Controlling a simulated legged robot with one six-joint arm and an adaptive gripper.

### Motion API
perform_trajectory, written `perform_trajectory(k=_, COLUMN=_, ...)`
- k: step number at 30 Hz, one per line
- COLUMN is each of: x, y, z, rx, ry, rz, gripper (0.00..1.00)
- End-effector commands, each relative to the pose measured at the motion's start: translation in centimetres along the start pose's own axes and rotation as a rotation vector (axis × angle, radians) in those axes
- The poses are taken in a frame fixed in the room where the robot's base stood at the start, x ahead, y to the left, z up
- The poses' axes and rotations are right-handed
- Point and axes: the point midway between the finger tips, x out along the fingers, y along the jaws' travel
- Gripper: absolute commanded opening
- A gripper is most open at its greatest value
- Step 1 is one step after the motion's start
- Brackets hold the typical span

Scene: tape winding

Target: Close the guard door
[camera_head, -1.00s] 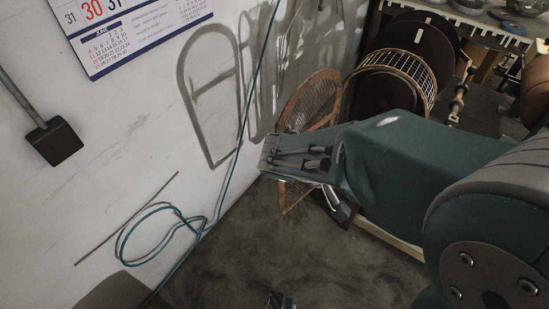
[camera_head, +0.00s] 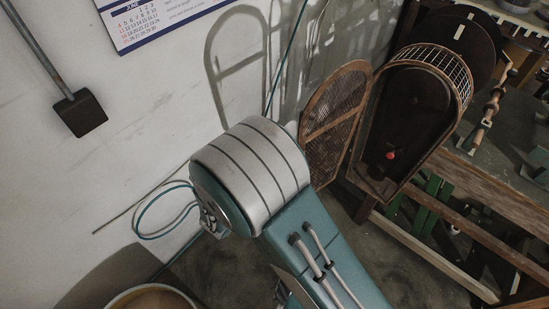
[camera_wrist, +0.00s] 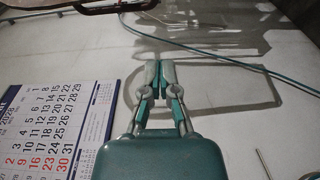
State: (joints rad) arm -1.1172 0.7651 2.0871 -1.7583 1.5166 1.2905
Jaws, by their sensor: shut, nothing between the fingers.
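The guard door (camera_head: 335,128) is an arched wooden frame with mesh. In the head view it stands swung open to the left of its arched housing (camera_head: 408,110), whose front is uncovered. A red knob (camera_head: 390,155) shows inside the housing. My arm crosses the lower middle of the head view, left of and below the door. My gripper (camera_wrist: 163,66) shows in the wrist view with its fingers together and empty, in front of the white wall. It is hard to make out in the head view. I cannot tell its distance from the door.
A calendar (camera_head: 155,20) hangs on the wall; it also shows in the wrist view (camera_wrist: 55,125). A dustpan-like tool (camera_head: 80,112) hangs to its left. A teal cable (camera_head: 150,215) loops near the wall. A round container (camera_head: 150,298) stands at the bottom. A wooden bench (camera_head: 480,180) supports the housing.

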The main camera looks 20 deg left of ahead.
Motion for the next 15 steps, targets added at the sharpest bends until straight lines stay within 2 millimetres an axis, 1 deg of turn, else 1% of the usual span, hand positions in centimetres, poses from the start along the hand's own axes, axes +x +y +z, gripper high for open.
perform_trajectory(k=1, x=1.1, y=0.0, z=0.1, rx=0.0, ry=-0.005, rz=0.0, gripper=0.0)
perform_trajectory(k=3, x=2.4, y=0.0, z=0.1, rx=-0.001, ry=-0.006, rz=-0.001, gripper=0.0)
perform_trajectory(k=12, x=8.0, y=-0.1, z=0.1, rx=-0.002, ry=-0.006, rz=0.0, gripper=0.0)
perform_trajectory(k=13, x=8.1, y=-0.1, z=0.4, rx=-0.004, ry=-0.005, rz=-0.001, gripper=0.0)
perform_trajectory(k=15, x=7.4, y=0.0, z=1.5, rx=-0.006, ry=-0.002, rz=-0.002, gripper=0.0)
